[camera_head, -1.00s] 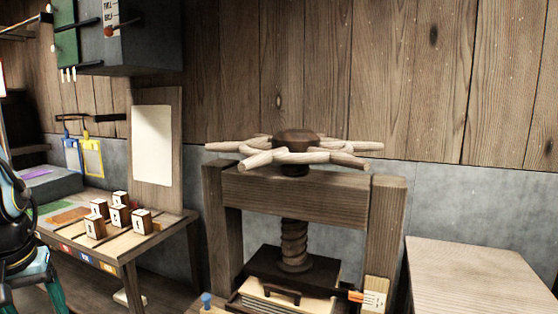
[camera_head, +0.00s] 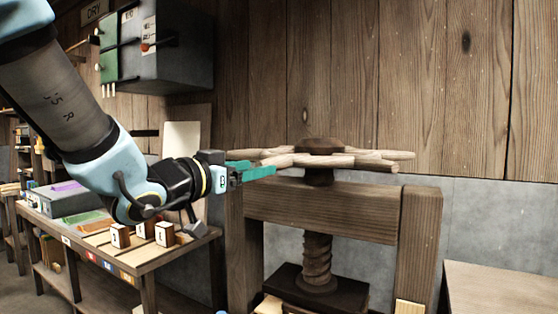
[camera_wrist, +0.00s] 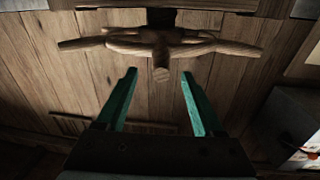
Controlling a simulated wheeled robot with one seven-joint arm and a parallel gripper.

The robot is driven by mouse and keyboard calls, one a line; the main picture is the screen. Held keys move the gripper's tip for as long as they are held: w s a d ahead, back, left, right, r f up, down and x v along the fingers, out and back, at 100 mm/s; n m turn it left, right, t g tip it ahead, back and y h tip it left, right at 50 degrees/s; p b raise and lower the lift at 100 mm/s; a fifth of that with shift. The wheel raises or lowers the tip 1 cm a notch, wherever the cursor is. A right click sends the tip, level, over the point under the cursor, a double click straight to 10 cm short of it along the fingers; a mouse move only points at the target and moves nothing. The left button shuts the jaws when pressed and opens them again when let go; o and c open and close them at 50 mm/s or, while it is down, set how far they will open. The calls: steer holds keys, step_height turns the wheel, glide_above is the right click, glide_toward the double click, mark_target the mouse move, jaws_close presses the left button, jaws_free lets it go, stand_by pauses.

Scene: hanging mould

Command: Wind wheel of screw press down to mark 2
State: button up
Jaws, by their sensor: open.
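The screw press stands against the wall, its wooden wheel (camera_head: 330,158) with several pale spokes on top of the crossbeam (camera_head: 320,212). The threaded screw (camera_head: 317,262) runs down below the beam to a dark pressing block (camera_head: 290,285). My gripper (camera_head: 262,169), with green fingers, is at the left side of the wheel, by a spoke end. In the wrist view, my gripper (camera_wrist: 158,88) is open and empty, with a spoke end (camera_wrist: 160,74) pointing toward the gap between the fingertips. The marks on the press cannot be made out.
A side table (camera_head: 150,252) with several lettered wooden blocks stands left of the press, beneath my arm. A dark cabinet (camera_head: 180,62) hangs on the wall above it. A wooden bench top (camera_head: 500,290) is at the right.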

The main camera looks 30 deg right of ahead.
mark_target(279, 163)
steer(key=p+x, duration=0.5)
steer(key=x, duration=0.2)
steer(key=shift+w+d, duration=0.15)
steer(key=shift+d, duration=0.05)
steer(key=shift+p+x, duration=0.35)
steer(key=shift+x, duration=0.6)
jaws_close()
stand_by(0.5)
